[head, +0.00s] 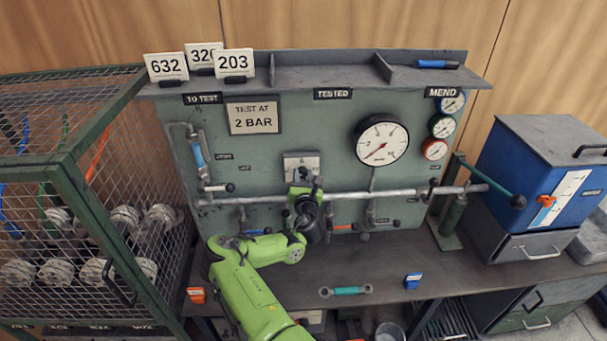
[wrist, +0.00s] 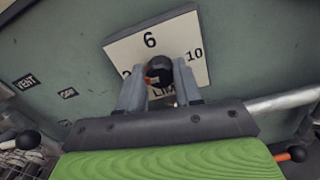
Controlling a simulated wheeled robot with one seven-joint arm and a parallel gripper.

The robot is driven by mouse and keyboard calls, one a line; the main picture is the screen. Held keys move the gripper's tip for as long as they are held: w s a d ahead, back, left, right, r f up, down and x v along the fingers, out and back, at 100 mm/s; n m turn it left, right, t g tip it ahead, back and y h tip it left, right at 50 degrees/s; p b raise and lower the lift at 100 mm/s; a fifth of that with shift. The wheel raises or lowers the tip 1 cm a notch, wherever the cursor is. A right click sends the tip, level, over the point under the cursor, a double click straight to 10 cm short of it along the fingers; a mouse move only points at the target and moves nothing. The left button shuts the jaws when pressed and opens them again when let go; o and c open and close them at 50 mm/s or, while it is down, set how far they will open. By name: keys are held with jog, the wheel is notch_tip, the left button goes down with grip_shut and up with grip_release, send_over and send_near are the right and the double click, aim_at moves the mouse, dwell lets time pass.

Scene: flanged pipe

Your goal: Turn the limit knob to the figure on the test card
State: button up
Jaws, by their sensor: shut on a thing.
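The test card (head: 254,115) on the green panel reads "TEST AT 2 BAR". In the wrist view the white plate (wrist: 122,50) shows 6 at the top, 10 at the right and a partly hidden 2 at the left. The dark round limit knob (wrist: 159,69) sits in front of it. My gripper (wrist: 160,82) is shut on the knob, one finger on each side. A small red-orange patch shows at the knob's left. The exact pointer direction is hard to tell.
A horizontal pipe (head: 360,195) crosses the panel below the plate. A large gauge (head: 381,140) is to the right, its red needle low on the left. A mesh cage (head: 130,150) stands left.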

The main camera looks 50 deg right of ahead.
jog(key=shift+f+n+p, duration=0.1)
jog(key=shift+n+p, duration=0.35)
jog(key=shift+n, duration=0.55)
jog(key=o, duration=1)
jog(key=shift+o, duration=0.2)
jog(key=shift+a, duration=0.1)
